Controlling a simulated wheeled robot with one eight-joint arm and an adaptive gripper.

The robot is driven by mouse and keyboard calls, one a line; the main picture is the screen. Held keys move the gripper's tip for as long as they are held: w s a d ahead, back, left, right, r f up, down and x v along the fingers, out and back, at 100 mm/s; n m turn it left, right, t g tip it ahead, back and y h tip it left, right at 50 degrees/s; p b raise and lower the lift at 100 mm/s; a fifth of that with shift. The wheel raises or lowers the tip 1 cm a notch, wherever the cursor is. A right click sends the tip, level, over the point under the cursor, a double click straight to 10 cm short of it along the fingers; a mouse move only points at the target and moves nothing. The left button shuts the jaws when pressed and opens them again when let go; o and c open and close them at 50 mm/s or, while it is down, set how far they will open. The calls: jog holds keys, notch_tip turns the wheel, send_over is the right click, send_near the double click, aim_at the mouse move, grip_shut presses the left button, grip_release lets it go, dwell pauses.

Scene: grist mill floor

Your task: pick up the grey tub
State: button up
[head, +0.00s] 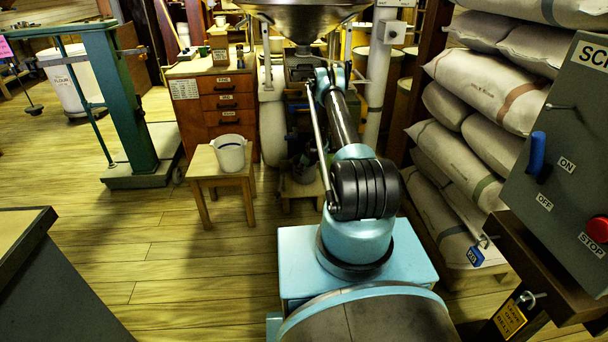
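A pale grey-white tub (230,153) with a darker band around it stands upright on a small wooden stool (203,165), left of my arm. A second, dark grey tub-like container (303,169) sits low behind my arm, in shadow and partly hidden. I cannot tell for sure which of the two is the grey tub. My arm reaches forward and up the middle of the picture, to the right of the stool. My gripper cannot be made out in the head view, so its state is hidden.
Wooden drawers (228,101) stand behind the stool, with a metal hopper (300,18) above. Stacked sacks (485,95) and a switch box (570,150) close off the right. A green-framed scale (125,110) stands at left. The plank floor (180,255) is open at front left.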

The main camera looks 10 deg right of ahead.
jog(key=shift+a+f, duration=0.1)
jog(key=shift+f, duration=0.2)
grip_shut()
jog(key=shift+r, duration=0.1)
